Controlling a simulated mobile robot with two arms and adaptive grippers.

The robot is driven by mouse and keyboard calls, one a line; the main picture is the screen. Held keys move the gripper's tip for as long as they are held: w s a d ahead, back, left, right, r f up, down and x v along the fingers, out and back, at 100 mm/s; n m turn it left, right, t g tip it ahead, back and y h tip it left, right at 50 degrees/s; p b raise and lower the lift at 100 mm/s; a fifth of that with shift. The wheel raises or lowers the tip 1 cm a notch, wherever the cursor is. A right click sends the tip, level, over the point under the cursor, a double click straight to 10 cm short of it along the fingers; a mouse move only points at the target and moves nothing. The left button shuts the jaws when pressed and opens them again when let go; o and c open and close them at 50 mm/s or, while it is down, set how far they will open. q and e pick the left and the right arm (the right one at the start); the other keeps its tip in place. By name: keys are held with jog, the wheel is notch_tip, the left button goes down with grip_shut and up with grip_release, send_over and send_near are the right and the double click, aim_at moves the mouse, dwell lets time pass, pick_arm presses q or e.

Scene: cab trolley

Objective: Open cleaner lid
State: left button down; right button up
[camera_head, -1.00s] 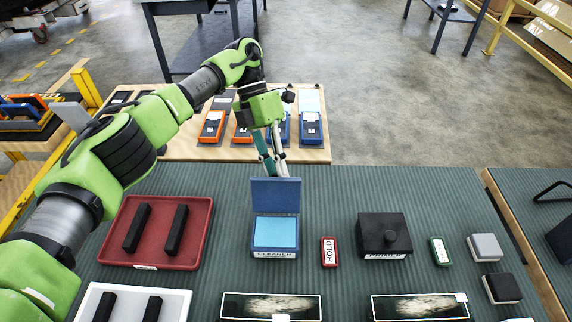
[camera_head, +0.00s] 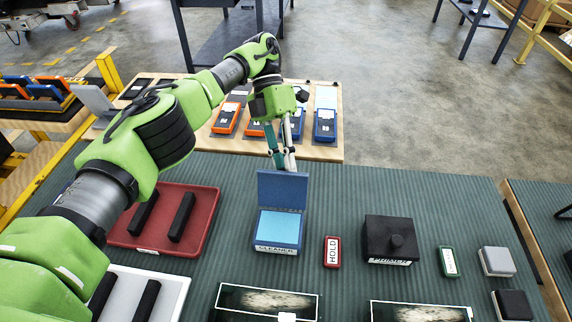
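The cleaner box (camera_head: 276,247) is a blue box labelled CLEANER on the ribbed green table, with a light-blue pad (camera_head: 279,226) inside. Its blue lid (camera_head: 283,190) stands raised, roughly upright, along the box's far edge. My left gripper (camera_head: 283,164) points down just behind the lid's top edge. Its fingertips are partly hidden by the lid, and I cannot tell whether they touch it. The fingers are close together, and nothing is visibly held. My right gripper is not in view.
A red HOLD tag (camera_head: 332,252) and a black lidded primer box (camera_head: 389,241) stand right of the cleaner box. A red tray (camera_head: 208,203) with black bars is at left, partly behind my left arm. Framed panels (camera_head: 268,302) lie in front. Orange and blue devices stand on a wooden board behind.

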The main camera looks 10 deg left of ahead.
pick_arm(q)
jog(key=c, duration=2.2)
grip_release()
jog(key=shift+w+a+f, duration=0.1)
jog(key=shift+a+f, duration=0.25)
jog(key=shift+f, duration=0.15)
jog(key=o, duration=0.3)
jog(key=shift+w+f, duration=0.1)
jog(key=shift+w+r, duration=0.15)
jog(key=shift+r, duration=0.05)
jog(key=shift+d, duration=0.1)
jog(key=shift+r, duration=5.05)
jog(key=shift+f, duration=0.1)
